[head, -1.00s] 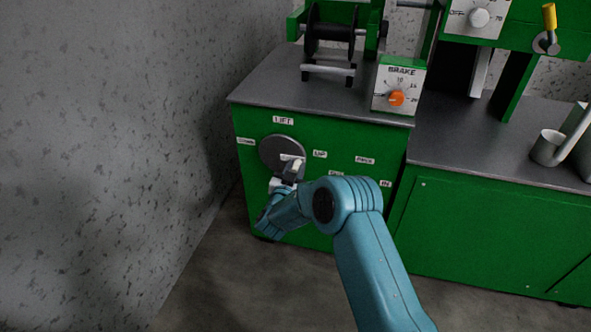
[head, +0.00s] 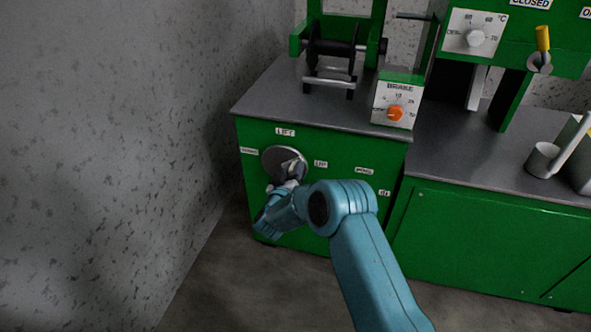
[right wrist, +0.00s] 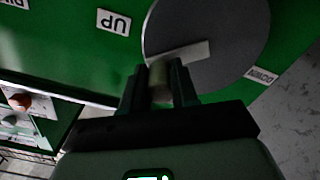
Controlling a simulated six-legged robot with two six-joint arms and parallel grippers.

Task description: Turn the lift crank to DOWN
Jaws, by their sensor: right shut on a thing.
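The lift crank is a grey disc (head: 272,159) on the green cabinet front, under the LIFT label (head: 285,132). The DOWN label (head: 249,150) is left of the disc and the UP label (head: 320,163) right of it. In the right wrist view the disc (right wrist: 225,35) carries a pale bar (right wrist: 188,54) with a handle (right wrist: 160,82) at its end. My right gripper (right wrist: 159,80) is shut on this handle. In the head view the gripper (head: 289,180) is at the disc's lower right, partly hidden by my wrist. My left gripper is not in view.
A brake box (head: 397,100) with an orange knob and a black spool (head: 330,48) stand on the grey worktop (head: 270,95). A grey wall (head: 120,150) rises close on the left. A grey mug (head: 541,160) sits at the right.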

